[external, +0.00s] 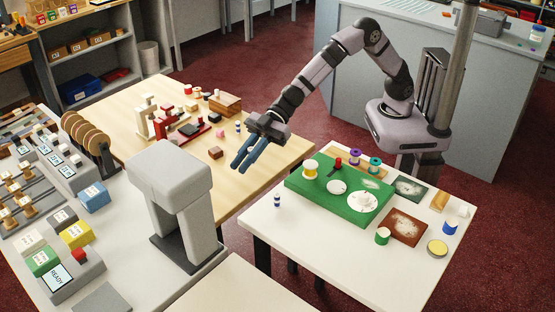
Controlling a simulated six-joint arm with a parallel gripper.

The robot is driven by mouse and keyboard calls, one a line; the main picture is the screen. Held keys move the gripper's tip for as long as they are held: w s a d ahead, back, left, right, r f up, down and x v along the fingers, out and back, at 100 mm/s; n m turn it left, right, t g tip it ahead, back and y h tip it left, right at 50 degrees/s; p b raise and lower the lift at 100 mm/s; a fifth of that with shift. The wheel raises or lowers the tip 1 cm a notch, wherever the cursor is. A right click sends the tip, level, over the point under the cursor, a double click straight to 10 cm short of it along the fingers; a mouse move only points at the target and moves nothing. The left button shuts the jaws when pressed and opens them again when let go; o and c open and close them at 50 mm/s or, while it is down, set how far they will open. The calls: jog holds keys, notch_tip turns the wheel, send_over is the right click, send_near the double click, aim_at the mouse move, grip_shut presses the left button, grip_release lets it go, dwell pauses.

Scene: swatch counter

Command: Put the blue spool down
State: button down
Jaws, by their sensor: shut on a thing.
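My gripper (240,163) points down and left over the near right edge of the wooden table, in the middle of the view. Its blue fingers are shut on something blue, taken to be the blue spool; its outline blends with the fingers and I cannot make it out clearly. I cannot tell how high it is above the table. Another blue spool-like piece with a white top (449,227) stands at the right of the white table (330,257).
A small blue-and-white piece (277,200) stands on the white table's left. A grey press-like stand (172,185) rises left. The white table's front is clear.

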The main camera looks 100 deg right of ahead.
jog(key=s+a+r+n+g+y, duration=0.1)
jog(key=s+a+n+g+y, duration=0.2)
jog(key=a, duration=0.5)
jog(key=n+g+b, duration=0.2)
jog(key=n+g, duration=0.8)
jog(key=g, duration=0.1)
send_over(355, 263)
notch_tip(355, 263, down, 4)
jog(key=shift+h, duration=0.3)
jog(key=shift+f+p, duration=0.5)
jog(key=shift+f, duration=4.65)
jog(key=shift+f, duration=0.15)
jog(key=c, duration=1.7)
grip_release()
